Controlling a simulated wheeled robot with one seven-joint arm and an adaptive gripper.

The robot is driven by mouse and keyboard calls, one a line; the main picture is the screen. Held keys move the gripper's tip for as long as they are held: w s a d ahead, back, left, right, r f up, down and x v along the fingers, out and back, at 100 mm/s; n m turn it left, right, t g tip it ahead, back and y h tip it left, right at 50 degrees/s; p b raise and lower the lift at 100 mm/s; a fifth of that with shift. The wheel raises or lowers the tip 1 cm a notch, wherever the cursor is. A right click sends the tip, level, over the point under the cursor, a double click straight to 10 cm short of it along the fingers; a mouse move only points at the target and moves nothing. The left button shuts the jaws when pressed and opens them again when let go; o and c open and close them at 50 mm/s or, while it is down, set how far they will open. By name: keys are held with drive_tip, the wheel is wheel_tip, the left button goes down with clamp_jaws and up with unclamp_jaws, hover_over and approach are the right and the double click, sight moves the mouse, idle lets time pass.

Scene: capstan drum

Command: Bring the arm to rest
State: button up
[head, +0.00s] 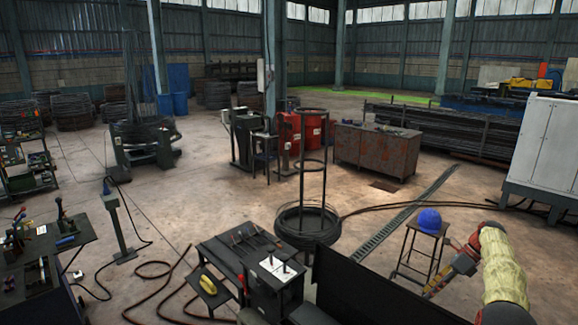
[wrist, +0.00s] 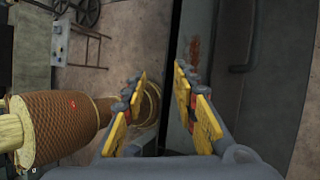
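My arm reaches in at the lower right of the head view, partly in a pale yellow sleeve. My gripper (head: 433,289) is small there, low over the floor beside the blue-topped stool. In the wrist view my gripper (wrist: 160,77) has its two yellow-padded fingers apart, with nothing between them. A brown mesh-textured cylinder (wrist: 62,126) with a pale yellow end lies at the left of the wrist view, behind the left finger. I cannot tell whether it is part of my arm.
A stool (head: 421,250) with a blue helmet (head: 429,221) stands close to my arm. A dark panel (head: 375,292) is left of my gripper. A wire coil stand (head: 308,225) and a dark bench (head: 240,245) stand further left. A white cabinet (head: 546,145) is at the right.

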drive_tip(key=s+f+n+h, duration=0.2)
drive_tip(key=s+f+n, duration=0.2)
drive_tip(key=f+n, duration=0.35)
drive_tip(key=s+a+r+n+h+b, duration=0.2)
drive_tip(key=s+a+r+n+b, duration=0.2)
drive_tip(key=s+a+n, duration=0.4)
drive_tip(key=s+a+r+n+h+b, duration=0.2)
drive_tip(key=s+a+r+n+b, duration=0.25)
drive_tip(key=s, duration=0.55)
drive_tip(key=s+a+f+n+t+b, duration=0.1)
drive_tip(key=s+a+n+t+b, duration=0.2)
drive_tip(key=s+a+b, duration=0.3)
drive_tip(key=s+a+f+n+t+h+b, duration=0.1)
drive_tip(key=s+a+f+n+t+b, duration=0.1)
drive_tip(key=s+a+b, duration=0.5)
drive_tip(key=shift+s+a+f+n+t, duration=0.45)
drive_tip(key=shift+s+a, duration=1.5)
drive_tip(key=shift+s, duration=2.85)
